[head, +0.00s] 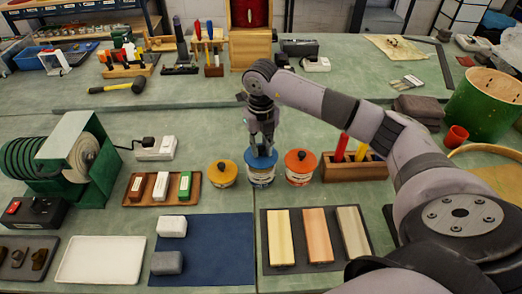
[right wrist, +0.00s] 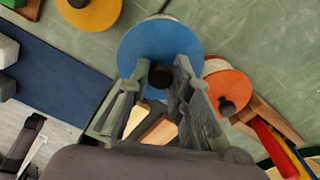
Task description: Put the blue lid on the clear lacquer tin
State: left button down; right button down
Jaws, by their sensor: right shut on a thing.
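The blue lid (head: 262,159) is a round disc with a dark knob, over a pale tin (head: 261,178) with a label in the middle of the bench. The lid is at the tin's mouth; I cannot tell whether it is fully seated. My right gripper (head: 262,143) points down from above and is shut on the lid's knob. In the right wrist view the blue lid (right wrist: 160,47) shows with its knob between the fingertips (right wrist: 161,78), and it hides most of the tin. My left gripper is not in view.
A yellow-lidded tin (head: 222,173) stands close on the left and an orange-lidded tin (head: 300,166) close on the right. A wooden block with colored tools (head: 354,168) is further right. A blue mat (head: 215,250) and a dark mat with bars (head: 318,262) lie in front.

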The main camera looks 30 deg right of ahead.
aim_at(261, 148)
notch_tip(261, 148, down, 2)
jog(key=shift+f, duration=0.4)
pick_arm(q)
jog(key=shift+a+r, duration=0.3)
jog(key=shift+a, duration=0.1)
pick_arm(e)
jog(key=shift+f, duration=0.2)
jog(key=c, duration=1.5)
grip_release()
jog(key=shift+r, duration=0.1)
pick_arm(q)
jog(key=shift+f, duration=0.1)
pick_arm(e)
jog(key=shift+o, duration=0.2)
